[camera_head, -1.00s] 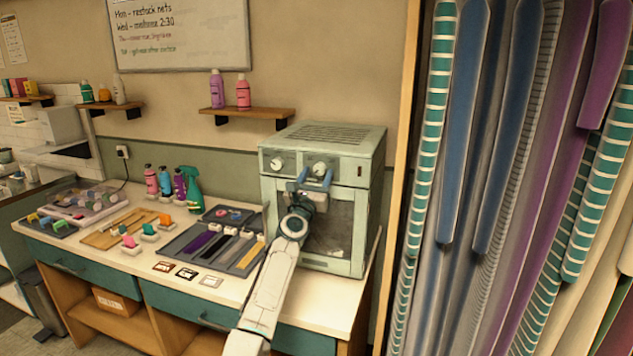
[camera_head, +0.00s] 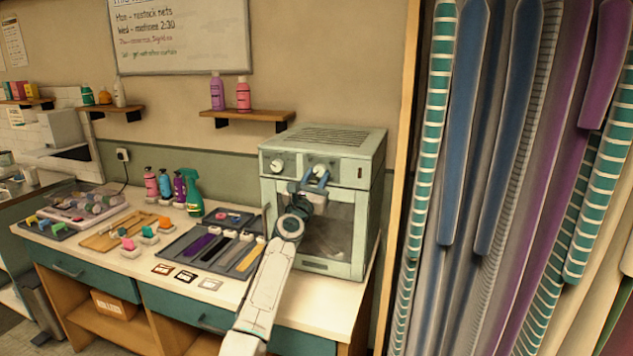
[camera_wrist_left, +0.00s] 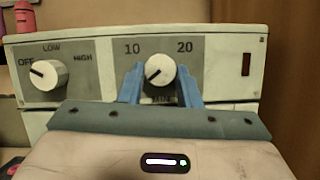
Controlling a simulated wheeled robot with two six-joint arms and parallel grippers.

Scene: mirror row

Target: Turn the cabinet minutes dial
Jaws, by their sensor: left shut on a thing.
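The pale green cabinet (camera_head: 335,245) stands at the right end of the counter with two white dials on its top panel. The minutes dial (camera_wrist_left: 160,70) is the right one, with 10 and 20 printed above it and a label below partly hidden. Its dark pointer mark slants to the lower left. My left gripper (camera_head: 316,178) is at this dial, its blue fingers (camera_wrist_left: 161,84) on either side and shut on it. The left dial (camera_wrist_left: 48,74), marked OFF, LOW and HIGH, points toward OFF; it also shows in the head view (camera_head: 277,166). My right gripper is not in view.
A dark tray of colour strips (camera_head: 190,236) lies left of the cabinet, with a green spray bottle (camera_head: 194,195) behind it. A shelf with two bottles (camera_head: 247,115) is on the wall above. Long hanging strips (camera_head: 500,200) fill the right side.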

